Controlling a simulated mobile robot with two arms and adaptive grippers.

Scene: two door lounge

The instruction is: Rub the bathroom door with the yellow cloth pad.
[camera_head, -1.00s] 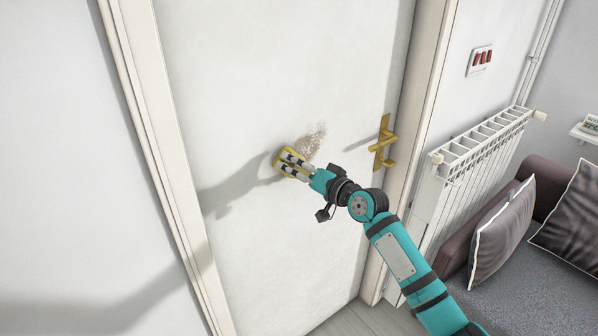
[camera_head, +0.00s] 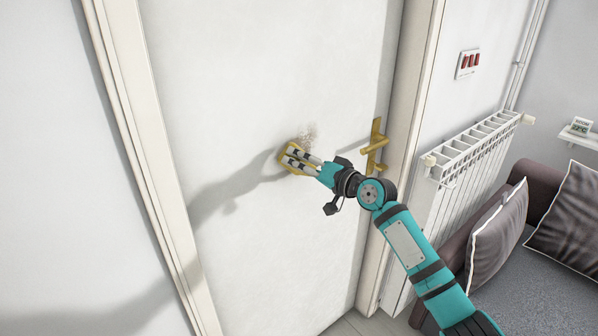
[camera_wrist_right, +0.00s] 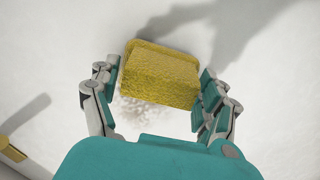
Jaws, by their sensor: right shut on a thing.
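The white bathroom door (camera_head: 230,80) fills the middle of the head view and looks shut. A brownish smudge (camera_head: 308,134) shows on it, left of the brass handle (camera_head: 374,147). My right gripper (camera_head: 296,158) is shut on the yellow cloth pad (camera_head: 284,154), at the smudge's lower left edge. In the right wrist view the pad (camera_wrist_right: 160,75) sits between both fingers, close against the door; whether it touches is hard to tell. Part of the smudge (camera_wrist_right: 135,112) shows beside the pad there. My left gripper is not in view.
A white radiator (camera_head: 470,160) stands on the wall right of the door, below a red switch panel (camera_head: 468,63). A grey sofa with cushions (camera_head: 497,235) fills the lower right. The door's left part is clear.

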